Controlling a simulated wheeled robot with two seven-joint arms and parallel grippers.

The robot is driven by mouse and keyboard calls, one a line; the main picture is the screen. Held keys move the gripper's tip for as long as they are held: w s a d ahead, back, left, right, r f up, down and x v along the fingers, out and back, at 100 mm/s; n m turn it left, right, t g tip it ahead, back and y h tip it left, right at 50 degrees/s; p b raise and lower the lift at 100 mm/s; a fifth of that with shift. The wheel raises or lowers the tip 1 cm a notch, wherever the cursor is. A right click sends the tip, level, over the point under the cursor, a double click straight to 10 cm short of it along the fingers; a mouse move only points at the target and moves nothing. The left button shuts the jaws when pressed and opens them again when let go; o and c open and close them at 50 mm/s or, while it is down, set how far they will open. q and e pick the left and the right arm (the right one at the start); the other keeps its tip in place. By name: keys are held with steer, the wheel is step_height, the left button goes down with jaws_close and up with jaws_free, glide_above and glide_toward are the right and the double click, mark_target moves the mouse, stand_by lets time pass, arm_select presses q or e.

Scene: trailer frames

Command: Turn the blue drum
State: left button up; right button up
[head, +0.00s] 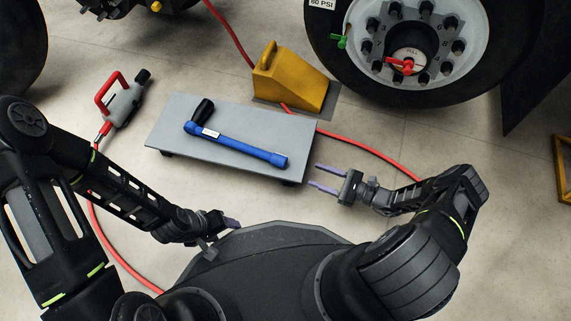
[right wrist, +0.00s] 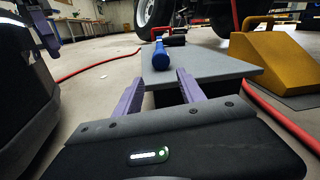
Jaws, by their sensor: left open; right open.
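In the right wrist view the blue end (right wrist: 160,60) shows ahead, between the purple fingers. No separate drum stands out; this blue end may be it. My right gripper (head: 314,176) is open and empty, just off the platform's right edge, apart from the tool; it also shows in the right wrist view (right wrist: 160,76). My left gripper (head: 222,236) is open and empty, below the platform.
A yellow wheel chock (head: 293,82) stands behind the platform. A red hose (head: 375,155) runs across the floor. A red-handled air tool (head: 122,102) lies at left. A truck wheel (head: 441,70) with lug nuts stands at the upper right.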

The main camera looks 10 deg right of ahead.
mark_target(286, 164)
steer(key=b+x, duration=0.2)
steer(key=x, duration=1)
